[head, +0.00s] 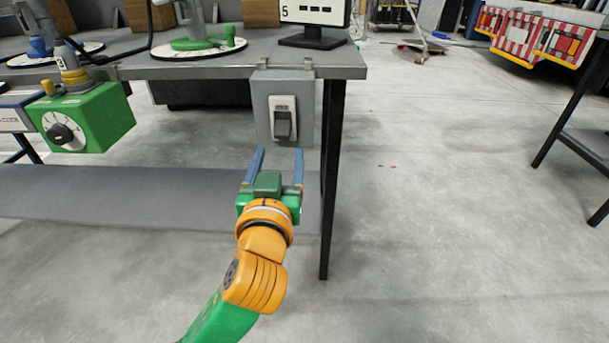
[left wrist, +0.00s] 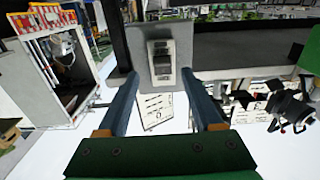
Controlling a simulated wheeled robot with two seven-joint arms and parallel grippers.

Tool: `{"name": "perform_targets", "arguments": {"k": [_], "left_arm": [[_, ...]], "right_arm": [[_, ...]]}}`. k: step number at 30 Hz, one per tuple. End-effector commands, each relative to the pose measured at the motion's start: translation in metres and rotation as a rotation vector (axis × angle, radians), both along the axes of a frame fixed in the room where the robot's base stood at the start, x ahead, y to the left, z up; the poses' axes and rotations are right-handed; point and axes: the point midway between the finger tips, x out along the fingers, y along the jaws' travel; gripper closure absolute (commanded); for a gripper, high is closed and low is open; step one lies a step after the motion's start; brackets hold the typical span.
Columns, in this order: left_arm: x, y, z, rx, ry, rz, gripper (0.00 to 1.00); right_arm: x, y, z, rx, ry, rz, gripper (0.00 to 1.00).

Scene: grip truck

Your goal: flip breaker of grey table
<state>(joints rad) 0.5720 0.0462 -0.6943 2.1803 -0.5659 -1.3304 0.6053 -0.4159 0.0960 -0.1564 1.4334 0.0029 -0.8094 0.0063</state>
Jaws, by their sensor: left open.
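The grey table (head: 230,65) stands ahead of me, with a grey breaker box (head: 292,88) hung at its front edge near the right corner. The breaker switch (head: 283,124) is a dark rocker in a light plate on the box's front. My left gripper (head: 276,155) is open and empty, just in front of and slightly below the switch. In the left wrist view the breaker switch (left wrist: 161,62) shows beyond and between the two blue fingers (left wrist: 165,90), apart from them. My right gripper is in neither view.
A green box with a dial (head: 84,117) hangs at the table's front edge on the left. A black table leg (head: 330,190) stands right beside the gripper. A monitor (head: 314,20) stands on the tabletop. The floor to the right is open.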

Motion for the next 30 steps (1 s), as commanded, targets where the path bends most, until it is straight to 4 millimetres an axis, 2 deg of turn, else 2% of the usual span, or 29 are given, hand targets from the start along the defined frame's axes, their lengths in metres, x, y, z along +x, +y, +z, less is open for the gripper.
{"name": "perform_targets", "arguments": {"k": [3, 8, 12, 17, 20, 24, 25, 30], "left_arm": [[0.026, 0.001, 0.001, 0.005, 0.002, 0.004, 0.32], [0.052, 0.001, 0.001, 0.006, 0.003, 0.002, 0.32], [0.060, 0.001, 0.002, 0.002, 0.004, 0.000, 0.32], [0.060, 0.000, 0.002, 0.002, 0.005, 0.000, 0.32], [0.059, 0.000, 0.001, 0.003, 0.005, 0.000, 0.57], [0.059, 0.000, 0.001, 0.003, 0.005, 0.000, 0.95], [0.059, 0.000, 0.001, 0.003, 0.006, 0.000, 1.00], [0.059, 0.000, 0.002, 0.003, 0.007, 0.000, 1.00]], "right_arm": [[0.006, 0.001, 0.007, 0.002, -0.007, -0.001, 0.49], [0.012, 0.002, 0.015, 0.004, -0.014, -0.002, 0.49], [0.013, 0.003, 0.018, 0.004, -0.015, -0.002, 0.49], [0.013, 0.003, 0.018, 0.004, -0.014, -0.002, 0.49], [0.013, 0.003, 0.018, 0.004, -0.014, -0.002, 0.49], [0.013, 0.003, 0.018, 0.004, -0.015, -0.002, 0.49], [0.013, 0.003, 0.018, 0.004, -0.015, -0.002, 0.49], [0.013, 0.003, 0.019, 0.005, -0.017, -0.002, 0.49]]}}
